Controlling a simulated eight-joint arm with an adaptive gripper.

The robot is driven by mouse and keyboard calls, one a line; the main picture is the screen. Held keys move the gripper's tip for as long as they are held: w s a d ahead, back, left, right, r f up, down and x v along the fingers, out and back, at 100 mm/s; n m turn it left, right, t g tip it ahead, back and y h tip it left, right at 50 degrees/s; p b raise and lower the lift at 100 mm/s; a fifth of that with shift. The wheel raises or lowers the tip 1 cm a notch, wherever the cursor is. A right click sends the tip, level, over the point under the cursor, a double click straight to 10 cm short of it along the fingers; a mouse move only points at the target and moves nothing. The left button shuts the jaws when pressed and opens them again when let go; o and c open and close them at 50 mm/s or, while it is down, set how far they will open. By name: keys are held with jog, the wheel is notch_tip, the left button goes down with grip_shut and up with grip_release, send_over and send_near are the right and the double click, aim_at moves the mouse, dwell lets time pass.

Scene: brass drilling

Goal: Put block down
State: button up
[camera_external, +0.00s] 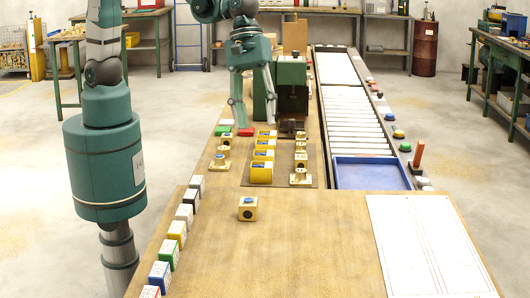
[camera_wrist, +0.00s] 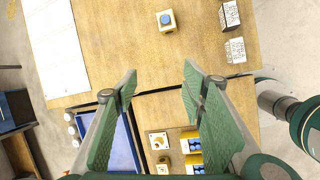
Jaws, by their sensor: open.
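A small tan-yellow block (camera_external: 248,209) with a blue round spot stands alone on the wooden table (camera_external: 300,250). It also shows near the top of the wrist view (camera_wrist: 166,28), ahead of the fingertips and apart from them. My gripper (camera_external: 254,118) is over the far part of the bench, well behind this block. In the wrist view my gripper (camera_wrist: 160,78) has its two green fingers spread wide, with nothing between them. No block is held.
A row of coloured blocks (camera_external: 173,235) lines the left table edge. A mat with yellow holders (camera_external: 262,173) and brass parts (camera_external: 300,178) lies beyond. A green machine (camera_external: 291,85) stands near my gripper. A blue tray (camera_external: 370,174) and white sheet (camera_external: 430,240) are right.

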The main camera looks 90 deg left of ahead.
jog(key=s+a+r+m+t+y, duration=0.1)
jog(key=s+a+m, duration=0.4)
jog(key=a, duration=0.7)
jog(key=s+a+r+m+t+y, duration=0.1)
jog(key=s+a+r+m, duration=0.4)
jog(key=a, duration=0.6)
jog(key=s+a+r+m+t+y, duration=0.2)
jog(key=s+a+r+m+t, duration=0.1)
jog(key=a, duration=0.9)
jog(key=shift+s+a+r+m+t, duration=0.15)
jog(key=shift+s+a+m+t, duration=0.15)
jog(key=shift+s+m, duration=0.65)
